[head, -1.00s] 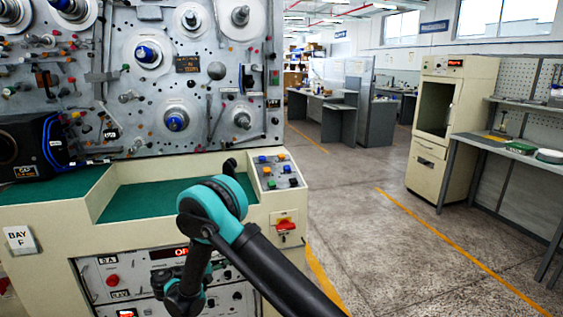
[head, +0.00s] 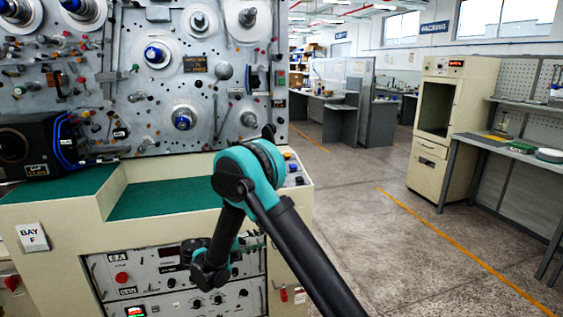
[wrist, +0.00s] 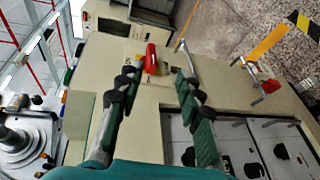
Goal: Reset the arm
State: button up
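My arm reaches up from the bottom right of the head view, bends at a teal elbow and hangs down in front of the cream console (head: 60,222). My gripper shows best in the wrist view (wrist: 160,85). Its two dark jointed fingers stand well apart with nothing held between them. A red switch (wrist: 151,58) on the console shows beyond the gap between the fingers. In the head view the wrist end hangs before the lower instrument panel (head: 125,297), and the fingers are hard to make out there.
The winding machine panel (head: 130,80) with spindles and knobs rises behind the green-topped shelf (head: 165,198). A dark box (head: 30,145) stands at left. Open floor (head: 370,240) lies to the right, with a cream cabinet (head: 428,180) and a workbench (head: 480,145) beyond.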

jog(key=s+d+r+m+g+y, duration=0.1)
jog(key=s+d+g+y, duration=0.2)
jog(key=d, duration=0.8)
jog(key=s+d+r+m+g+y, duration=0.1)
jog(key=s+d+g+y, duration=0.15)
jog(key=d, duration=0.85)
jog(key=s+d+f+m+y, duration=0.1)
jog(key=s+d+m+y, duration=0.1)
jog(key=s, duration=0.7)
jog(key=s+d+f+m+y, duration=0.2)
jog(key=s+y, duration=0.3)
jog(key=s, duration=0.5)
jog(key=shift+s+d+m, duration=0.2)
jog(key=shift+d+m, duration=0.35)
jog(key=shift+m, duration=0.35)
jog(key=shift+t, duration=0.25)
